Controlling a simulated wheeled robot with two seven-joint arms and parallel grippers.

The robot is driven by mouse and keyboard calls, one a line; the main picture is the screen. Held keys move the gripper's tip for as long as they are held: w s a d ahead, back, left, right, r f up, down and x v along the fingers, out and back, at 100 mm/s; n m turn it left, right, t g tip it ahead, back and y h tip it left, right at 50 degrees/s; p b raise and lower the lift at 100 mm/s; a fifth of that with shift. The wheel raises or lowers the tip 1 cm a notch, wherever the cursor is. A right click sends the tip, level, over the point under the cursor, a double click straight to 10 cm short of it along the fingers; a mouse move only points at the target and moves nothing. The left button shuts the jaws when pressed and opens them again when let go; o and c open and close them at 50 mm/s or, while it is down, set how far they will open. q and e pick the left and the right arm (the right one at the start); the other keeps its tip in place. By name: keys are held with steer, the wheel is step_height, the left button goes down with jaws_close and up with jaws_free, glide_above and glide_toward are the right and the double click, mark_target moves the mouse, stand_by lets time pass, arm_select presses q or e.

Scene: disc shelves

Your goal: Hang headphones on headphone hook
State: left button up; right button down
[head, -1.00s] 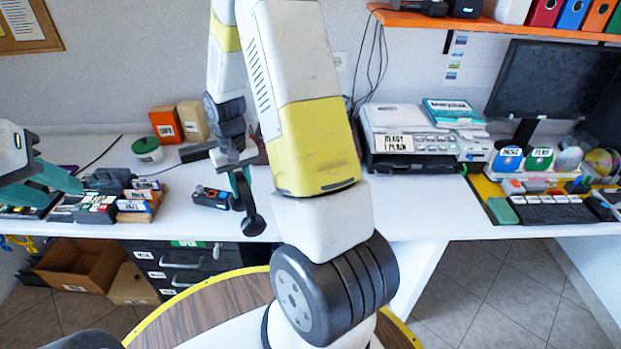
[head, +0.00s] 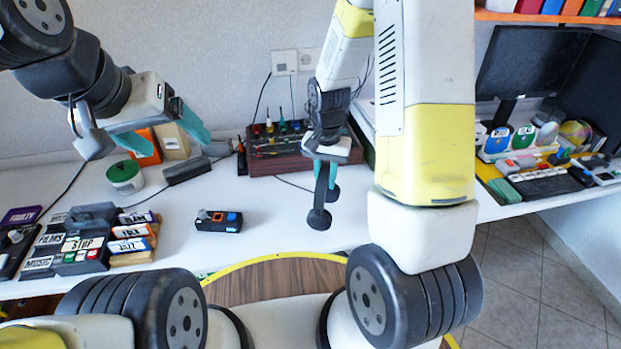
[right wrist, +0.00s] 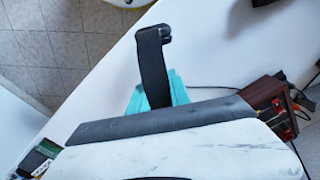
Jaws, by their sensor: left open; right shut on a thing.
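The black headphones (head: 319,216) hang below my right gripper (head: 326,178), with two round dark ear cups apart from the desk behind them. My right gripper is shut on them. In the right wrist view, the black headband (right wrist: 152,65) stands out beyond the teal fingers (right wrist: 160,90). My left gripper (head: 166,133) is open and empty at the upper left, in front of the orange and tan boxes. I cannot make out a headphone hook in these views. My right arm hides part of the desk.
The white desk (head: 275,215) has free room around the small black device (head: 219,220). A green-lidded tub (head: 125,177), a dark block (head: 187,168) and a wooden tool rack (head: 290,150) stand behind. Labelled boxes (head: 85,243) are left; a monitor (head: 530,60) is right.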

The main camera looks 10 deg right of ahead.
mark_target(323, 206)
steer(key=s+m, duration=0.2)
steer(key=m, duration=0.1)
steer(key=s+a+r+m, duration=0.1)
steer(key=s+m, duration=0.1)
steer(key=m, duration=0.2)
steer(key=s+a+m, duration=0.1)
steer(key=s+m, duration=0.1)
steer(key=m, duration=0.1)
steer(key=shift+s+r, duration=0.2)
steer(key=shift+s, duration=0.05)
steer(key=shift+s+a+m, duration=0.1)
steer(key=shift+s+m, duration=0.45)
steer(key=shift+m, duration=0.75)
steer(key=shift+r, duration=0.1)
